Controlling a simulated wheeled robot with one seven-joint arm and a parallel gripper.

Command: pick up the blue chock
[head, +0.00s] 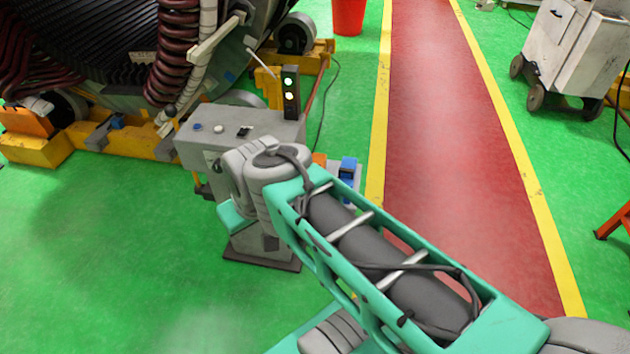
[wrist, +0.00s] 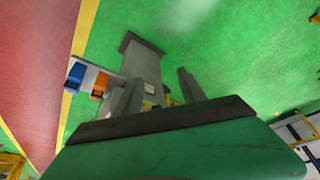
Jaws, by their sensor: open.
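A blue chock (head: 348,167) sits beside an orange block (head: 319,160) on a small light shelf just right of the grey control console, partly hidden by my arm. In the wrist view the blue chock (wrist: 76,73) and the orange block (wrist: 100,84) show at the left, outside my fingers. My gripper (wrist: 156,92) is open, with nothing seen between its fingers, and the console's column is behind it. In the head view my gripper is mostly hidden by my arm and the console. The chock and my gripper are apart.
The console (head: 240,130), with buttons and a signal light (head: 290,92), stands close to my arm. The large stator (head: 100,50) rests on yellow supports (head: 40,148) behind. A red lane (head: 440,120) runs right. A grey cart (head: 565,50) stands far right. Green floor at left is clear.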

